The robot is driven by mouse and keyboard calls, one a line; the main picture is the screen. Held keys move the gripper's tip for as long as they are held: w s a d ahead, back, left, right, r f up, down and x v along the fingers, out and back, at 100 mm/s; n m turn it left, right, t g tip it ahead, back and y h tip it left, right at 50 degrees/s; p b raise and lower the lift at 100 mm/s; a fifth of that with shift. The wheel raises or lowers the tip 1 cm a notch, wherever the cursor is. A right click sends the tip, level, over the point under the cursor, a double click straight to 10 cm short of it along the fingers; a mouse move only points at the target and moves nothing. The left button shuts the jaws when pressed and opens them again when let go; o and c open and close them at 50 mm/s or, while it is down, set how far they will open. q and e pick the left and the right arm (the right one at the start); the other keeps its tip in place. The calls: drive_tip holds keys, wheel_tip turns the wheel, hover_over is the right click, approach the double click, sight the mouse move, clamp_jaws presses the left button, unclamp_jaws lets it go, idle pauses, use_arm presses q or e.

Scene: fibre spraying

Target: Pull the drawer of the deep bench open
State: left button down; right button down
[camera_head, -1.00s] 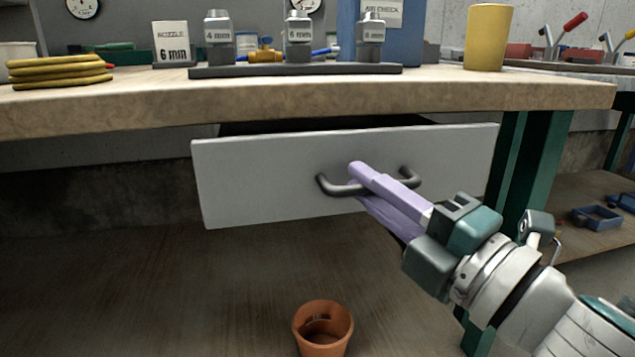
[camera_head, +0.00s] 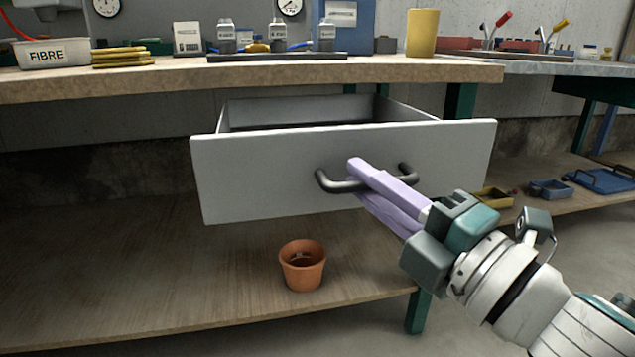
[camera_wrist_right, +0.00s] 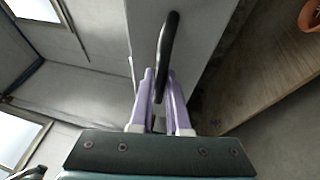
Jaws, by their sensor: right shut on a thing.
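The drawer (camera_head: 260,182) of the bench has a light grey front and stands clearly pulled out from under the wooden bench top (camera_head: 180,82). Its side walls and part of its inside show behind the front. The dark curved handle (camera_head: 335,183) is on the front. My right gripper (camera_head: 362,180) has its lilac fingers shut around the handle. In the right wrist view the handle (camera_wrist_right: 168,45) runs between the two fingertips (camera_wrist_right: 160,88). My left gripper is in neither view.
A terracotta pot (camera_head: 302,268) stands on the lower shelf (camera_head: 120,270) below the drawer. On the bench top are a white fibre tub (camera_head: 55,55), yellow folded items (camera_head: 122,58), several nozzles on a dark rack (camera_head: 280,57) and a yellow cup (camera_head: 422,33).

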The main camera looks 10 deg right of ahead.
drive_tip(key=shift+s, duration=0.15)
drive_tip(key=c, duration=0.9)
unclamp_jaws()
drive_tip(key=p+v, duration=0.1)
drive_tip(key=v, duration=0.8)
drive_tip(key=shift+s+d, duration=0.2)
drive_tip(key=shift+s, duration=0.15)
